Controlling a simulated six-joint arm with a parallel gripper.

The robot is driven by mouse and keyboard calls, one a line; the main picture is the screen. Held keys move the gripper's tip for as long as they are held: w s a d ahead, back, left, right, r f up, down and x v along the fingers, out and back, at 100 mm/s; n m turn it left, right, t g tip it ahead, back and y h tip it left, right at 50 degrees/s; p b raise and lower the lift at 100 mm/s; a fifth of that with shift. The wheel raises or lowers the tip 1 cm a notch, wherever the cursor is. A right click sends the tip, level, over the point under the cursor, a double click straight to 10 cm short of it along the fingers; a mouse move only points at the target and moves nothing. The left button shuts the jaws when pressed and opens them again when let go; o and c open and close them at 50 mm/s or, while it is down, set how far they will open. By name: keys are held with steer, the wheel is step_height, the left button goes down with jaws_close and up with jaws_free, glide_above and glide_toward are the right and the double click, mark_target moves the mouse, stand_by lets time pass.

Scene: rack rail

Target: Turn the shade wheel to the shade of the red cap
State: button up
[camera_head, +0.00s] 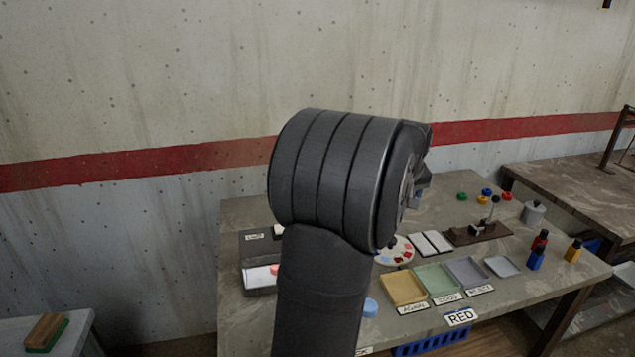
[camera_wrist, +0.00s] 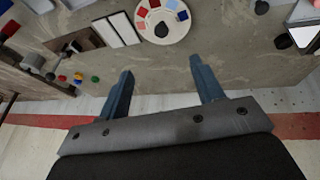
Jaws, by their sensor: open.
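The shade wheel (camera_head: 401,243) is a pale round disc with red, pink and blue patches, lying on the table. My arm hides part of it in the head view. The wheel (camera_wrist: 178,28) also shows at the top of the wrist view, cut by the frame edge, with a dark knob on it. A small red cap (camera_head: 507,196) lies at the back right of the table among blue, green and yellow ones. My gripper (camera_wrist: 161,64) is open and empty, above the table and apart from the wheel. The head view mostly hides it behind my arm.
Yellow, green and grey trays (camera_head: 404,288) stand in front of the wheel. A white two-panel card (camera_head: 431,243) and a brown stand (camera_head: 478,233) lie to its right. Bottles (camera_head: 540,240) stand further right.

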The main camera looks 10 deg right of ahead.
steer(key=w+f+m, duration=0.1)
steer(key=w+m, duration=0.1)
steer(key=m, duration=0.1)
steer(key=w+d+f+m, duration=0.1)
steer(key=f+m, duration=0.1)
steer(key=m, duration=0.1)
steer(key=shift+w+f, duration=0.2)
steer(key=shift+w, duration=0.2)
steer(key=shift+c, duration=0.3)
steer(key=x, duration=1.7)
steer(key=shift+s+d+f, duration=0.1)
steer(key=shift+d+f, duration=0.05)
steer(key=shift+c, duration=0.2)
jaws_close()
